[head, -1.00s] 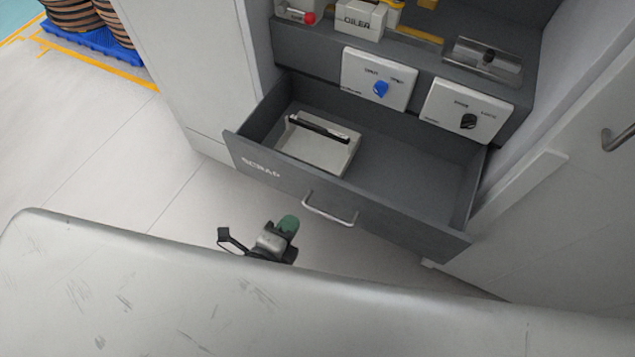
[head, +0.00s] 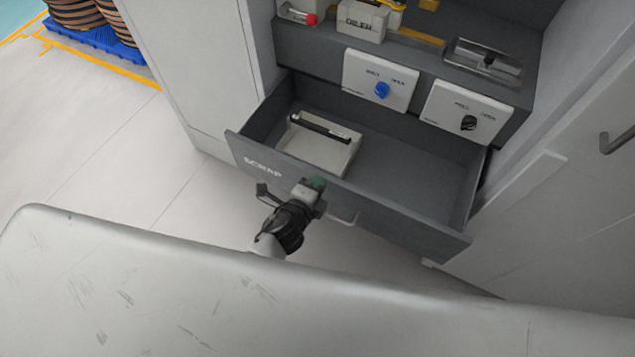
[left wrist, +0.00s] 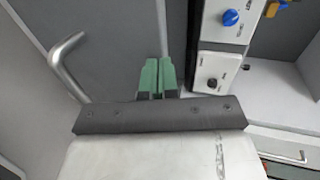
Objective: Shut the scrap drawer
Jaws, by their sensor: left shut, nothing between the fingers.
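The scrap drawer (head: 375,212) is pulled out of the grey station, with its open top showing. Its front bears the word SCRAP and a metal bar handle (head: 347,219), which is partly hidden behind my left gripper. A bar handle (left wrist: 66,66) on a grey panel also shows at the left of the left wrist view. My left gripper (head: 316,184) is shut and empty in front of the drawer front, left of the handle's middle; I cannot tell whether it touches. Its green fingers (left wrist: 158,77) are together in the left wrist view. My right gripper is not in view.
A pale tray (head: 322,163) with a dark pen-like thing (head: 320,128) lies in the drawer. Above are panels with a blue knob (head: 382,90) and a black knob (head: 469,123). A white cabinet (head: 195,70) stands left. The floor left of the drawer is clear.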

